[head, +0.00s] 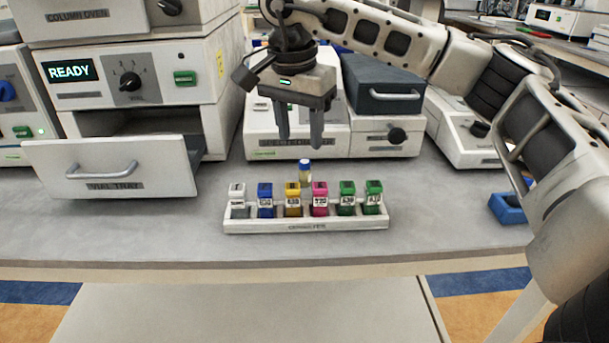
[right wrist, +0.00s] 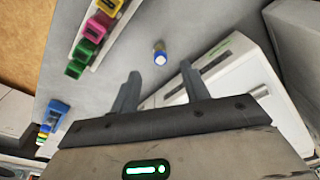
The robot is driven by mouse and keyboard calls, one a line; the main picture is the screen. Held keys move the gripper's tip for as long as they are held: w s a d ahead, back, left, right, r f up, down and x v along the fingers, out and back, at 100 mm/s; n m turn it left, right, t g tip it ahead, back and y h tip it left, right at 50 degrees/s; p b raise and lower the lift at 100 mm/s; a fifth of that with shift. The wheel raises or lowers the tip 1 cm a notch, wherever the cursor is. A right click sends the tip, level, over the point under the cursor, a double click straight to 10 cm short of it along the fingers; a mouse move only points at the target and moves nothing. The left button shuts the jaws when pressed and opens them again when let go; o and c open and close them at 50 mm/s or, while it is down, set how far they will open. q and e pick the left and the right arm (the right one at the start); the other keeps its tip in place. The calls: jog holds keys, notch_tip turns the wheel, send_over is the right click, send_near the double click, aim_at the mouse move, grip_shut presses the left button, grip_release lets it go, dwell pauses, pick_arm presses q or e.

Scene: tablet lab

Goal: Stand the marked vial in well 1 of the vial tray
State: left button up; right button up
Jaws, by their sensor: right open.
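A small vial (head: 305,173) with a blue cap and yellowish body stands upright on the bench, just behind the white rack; I cannot make out a mark on it. It also shows in the right wrist view (right wrist: 160,56), just beyond the fingertips. My right gripper (head: 300,142) points down, open and empty, above the vial and apart from it; its two fingers also show in the right wrist view (right wrist: 160,72). The vial tray (head: 110,168) is a drawer pulled out at the left; its wells are hidden behind its front panel. My left gripper is out of view.
The white rack (head: 305,226) holds several coloured, labelled blocks in front of the vial. A white instrument (head: 297,146) stands behind. A blue holder (head: 507,209) lies at the right. The bench between drawer and rack is clear.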

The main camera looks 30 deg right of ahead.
aim_at(304, 162)
jog(key=shift+w+d+f, duration=0.1)
jog(key=shift+d+f, duration=0.1)
jog(key=shift+f, duration=0.95)
jog(key=shift+w+d+f, duration=0.1)
jog(key=shift+d+f, duration=0.1)
jog(key=shift+f, duration=1)
jog(key=shift+d+f, duration=0.2)
jog(key=shift+f, duration=0.95)
grip_shut()
